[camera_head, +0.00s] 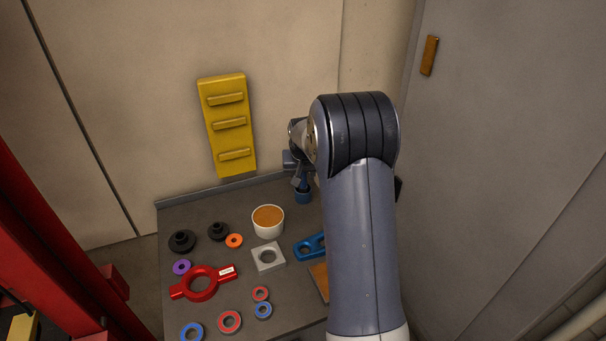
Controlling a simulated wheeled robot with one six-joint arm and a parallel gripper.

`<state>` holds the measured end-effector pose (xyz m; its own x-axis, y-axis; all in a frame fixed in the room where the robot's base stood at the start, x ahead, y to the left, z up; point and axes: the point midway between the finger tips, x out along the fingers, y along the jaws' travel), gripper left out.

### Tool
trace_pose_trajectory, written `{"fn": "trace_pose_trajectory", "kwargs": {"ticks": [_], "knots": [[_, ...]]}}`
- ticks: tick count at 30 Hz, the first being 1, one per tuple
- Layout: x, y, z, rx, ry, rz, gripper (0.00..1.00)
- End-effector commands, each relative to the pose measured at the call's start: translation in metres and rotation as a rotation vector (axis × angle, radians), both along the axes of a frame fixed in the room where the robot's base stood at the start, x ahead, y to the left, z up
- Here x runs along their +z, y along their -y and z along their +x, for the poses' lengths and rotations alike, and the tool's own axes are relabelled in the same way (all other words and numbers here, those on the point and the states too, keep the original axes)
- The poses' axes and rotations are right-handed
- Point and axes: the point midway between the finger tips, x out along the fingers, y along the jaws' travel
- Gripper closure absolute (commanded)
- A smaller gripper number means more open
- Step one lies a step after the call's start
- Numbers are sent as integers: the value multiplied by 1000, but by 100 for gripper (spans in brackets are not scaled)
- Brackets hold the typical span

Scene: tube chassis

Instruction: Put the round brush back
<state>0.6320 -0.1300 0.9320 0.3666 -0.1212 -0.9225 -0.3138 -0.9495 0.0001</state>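My arm rises through the right half of the head view and bends over at the top. My gripper (300,182) points down at the back of the grey bench, small and partly hidden by my own wrist. It is right above a small dark blue cup-like holder (303,197). I cannot tell whether its fingers are open, or shut on something. I cannot make out the round brush clearly; the gripper, wrist and arm cover that spot and the bench to its right.
The grey bench (216,253) holds a white tub with orange-brown contents (268,221), a red ring with two handles (201,284), a grey square block (268,257), a blue bracket (309,246), black knobs (182,241) and several coloured rings. A yellow ribbed panel (228,125) is on the wall behind.

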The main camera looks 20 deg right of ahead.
Motion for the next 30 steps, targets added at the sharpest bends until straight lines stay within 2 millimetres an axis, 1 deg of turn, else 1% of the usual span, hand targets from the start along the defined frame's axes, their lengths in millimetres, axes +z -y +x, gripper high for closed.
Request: {"fn": "trace_pose_trajectory", "kwargs": {"ticks": [8, 12, 17, 24, 27, 30], "knots": [[1, 0, 0, 0, 0, 0, 60], [9, -1, -2, 0, 2, -1, 60], [34, -4, -11, 0, 5, -1, 60], [81, -10, -30, 0, 5, -1, 60], [97, -12, -36, 0, 4, 0, 60], [107, -14, -41, 0, 2, -1, 60]]}}
